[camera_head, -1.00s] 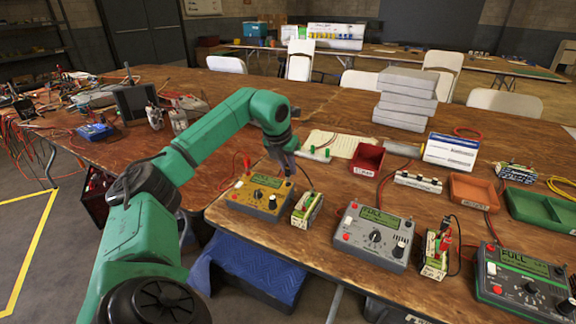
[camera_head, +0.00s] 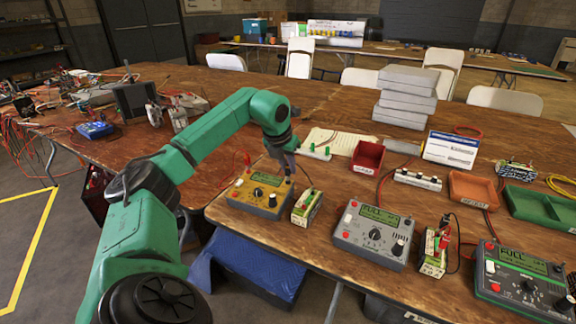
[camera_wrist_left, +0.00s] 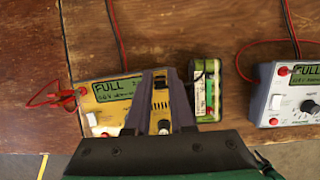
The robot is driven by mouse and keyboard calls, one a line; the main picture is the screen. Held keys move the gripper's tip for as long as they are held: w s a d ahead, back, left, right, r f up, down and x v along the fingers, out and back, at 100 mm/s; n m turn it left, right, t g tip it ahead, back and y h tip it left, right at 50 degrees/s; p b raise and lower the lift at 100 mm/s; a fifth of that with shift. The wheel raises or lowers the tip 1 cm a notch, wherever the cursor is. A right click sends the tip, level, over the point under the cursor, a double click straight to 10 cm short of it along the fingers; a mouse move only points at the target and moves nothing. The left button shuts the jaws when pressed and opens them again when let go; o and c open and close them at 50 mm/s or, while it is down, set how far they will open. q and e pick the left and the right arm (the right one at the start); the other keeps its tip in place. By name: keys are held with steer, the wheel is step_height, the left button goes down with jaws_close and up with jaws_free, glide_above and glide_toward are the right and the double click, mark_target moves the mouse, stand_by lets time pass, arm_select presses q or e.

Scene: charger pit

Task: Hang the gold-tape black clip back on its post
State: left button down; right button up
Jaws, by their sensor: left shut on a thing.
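My left gripper (camera_head: 289,172) is shut at the right end of the yellow charger (camera_head: 262,198), low over its top. In the left wrist view, the gripper (camera_wrist_left: 160,78) reaches over the same charger (camera_wrist_left: 102,103), whose display reads FULL. A small dark piece, probably the black clip (camera_wrist_left: 160,82), shows between the fingertips; the gold tape cannot be made out clearly. The fingers hide the charger's right end, so I cannot tell whether the clip touches the post. A black lead (camera_head: 305,174) curves behind the gripper. My right gripper is not in view.
A green-and-white battery pack (camera_head: 306,208) stands close to the right of the yellow charger. A red clip (camera_head: 247,160) sits at the charger's left end. A grey charger (camera_head: 373,234), another pack (camera_head: 434,250) and a green charger (camera_head: 524,281) stand farther right.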

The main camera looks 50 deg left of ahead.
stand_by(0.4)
arm_select(q)
steer(key=c, duration=0.7)
jaws_free()
steer(key=shift+o, duration=1)
step_height(320, 180, up, 8)
steer(key=p, duration=0.8)
steer(key=shift+f, duration=0.3)
